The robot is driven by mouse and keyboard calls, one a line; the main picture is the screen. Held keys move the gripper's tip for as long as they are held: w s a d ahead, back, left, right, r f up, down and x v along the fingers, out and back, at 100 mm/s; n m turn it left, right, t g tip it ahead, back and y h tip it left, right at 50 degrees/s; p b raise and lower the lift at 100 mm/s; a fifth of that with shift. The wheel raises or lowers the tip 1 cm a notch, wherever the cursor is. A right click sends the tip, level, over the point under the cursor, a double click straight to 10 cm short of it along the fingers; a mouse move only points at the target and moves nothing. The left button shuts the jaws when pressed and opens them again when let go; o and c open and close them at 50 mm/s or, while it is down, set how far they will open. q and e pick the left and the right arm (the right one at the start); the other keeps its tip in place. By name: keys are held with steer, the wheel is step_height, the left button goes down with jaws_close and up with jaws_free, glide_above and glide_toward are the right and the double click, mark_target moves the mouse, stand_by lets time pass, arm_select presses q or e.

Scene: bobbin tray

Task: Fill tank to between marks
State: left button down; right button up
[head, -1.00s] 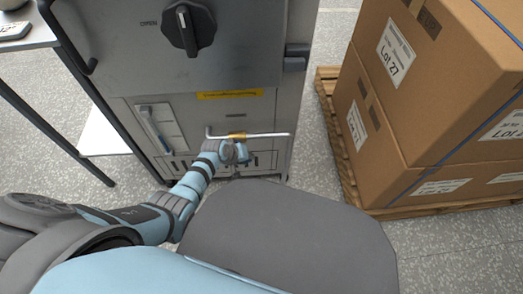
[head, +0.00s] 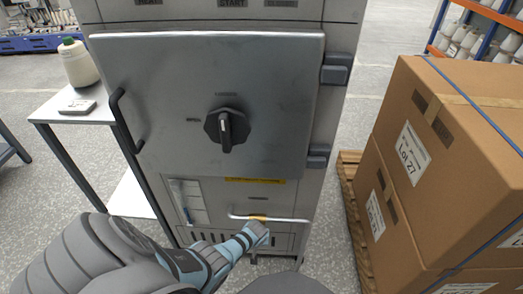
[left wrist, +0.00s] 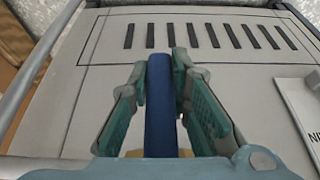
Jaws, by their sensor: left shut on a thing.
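A grey steel cabinet (head: 330,190) stands in front of me. Low on its front, a pale pipe (head: 288,219) runs across with a brass valve body (head: 257,217) in it. My left gripper (head: 259,230) is at this valve. In the left wrist view its teal-padded fingers (left wrist: 160,85) are shut on a dark blue lever (left wrist: 160,110), one finger on each side. The head view hides most of the lever behind the gripper. A narrow upright sight gauge (head: 182,203) with a blue tube and white labels is left of the pipe; its level and marks are too small to read. My right gripper is not in view.
A closed door with a black knob (head: 226,128) is above the pipe. A side table (head: 75,113) at left holds a cream bottle (head: 78,63) and a small device (head: 77,106). Cartons (head: 440,130) on a pallet (head: 352,200) stand at right. Dark vent slots (left wrist: 207,37) lie beyond the lever.

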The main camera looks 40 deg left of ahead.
arm_select(q)
steer(key=shift+a, duration=0.15)
steer(key=c, duration=1.5)
jaws_free()
steer(key=v, duration=1.2)
